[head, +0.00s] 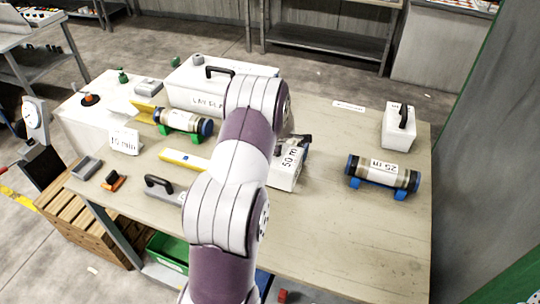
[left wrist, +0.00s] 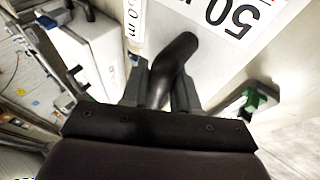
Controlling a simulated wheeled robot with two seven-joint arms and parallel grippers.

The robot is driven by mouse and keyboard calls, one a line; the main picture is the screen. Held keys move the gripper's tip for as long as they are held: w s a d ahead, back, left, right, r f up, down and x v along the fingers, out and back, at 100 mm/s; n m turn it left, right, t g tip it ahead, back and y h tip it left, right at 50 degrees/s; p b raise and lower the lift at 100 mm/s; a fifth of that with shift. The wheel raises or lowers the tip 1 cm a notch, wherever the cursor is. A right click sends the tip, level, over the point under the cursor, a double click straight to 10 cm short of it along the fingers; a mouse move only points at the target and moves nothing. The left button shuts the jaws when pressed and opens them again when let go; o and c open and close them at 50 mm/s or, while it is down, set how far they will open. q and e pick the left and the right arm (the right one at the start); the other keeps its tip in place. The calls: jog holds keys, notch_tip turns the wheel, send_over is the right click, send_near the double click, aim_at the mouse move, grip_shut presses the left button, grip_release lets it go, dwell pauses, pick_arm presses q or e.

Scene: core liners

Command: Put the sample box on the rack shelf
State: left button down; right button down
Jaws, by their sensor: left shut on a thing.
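A white box labelled "50 m" (head: 284,172), which looks like the sample box, is partly behind my left arm in the head view. Its pale top and large label (left wrist: 235,14) fill the upper part of the left wrist view. My left gripper (left wrist: 163,88) is shut on the box's black handle (left wrist: 178,54), with a finger on each side. In the head view the gripper is mostly hidden by my arm. I cannot tell whether the box touches the table. A metal rack with a shelf (head: 325,40) stands at the back; I cannot tell if it is the task's rack.
The wooden table (head: 330,235) also bears a large white case (head: 245,70), a smaller white box with a black handle (head: 397,134), a core liner on blue supports (head: 382,172) and another on green supports (head: 183,121). The table's front right is clear.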

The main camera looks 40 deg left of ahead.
pick_arm(q)
notch_tip(320, 180, down, 5)
jog(key=shift+s+f+b, duration=0.1)
jog(key=shift+b, duration=0.8)
jog(key=shift+f, duration=0.4)
jog(key=shift+a, duration=0.1)
jog(key=c, duration=0.8)
grip_release()
jog(key=shift+f, duration=0.15)
jog(key=shift+c, duration=0.2)
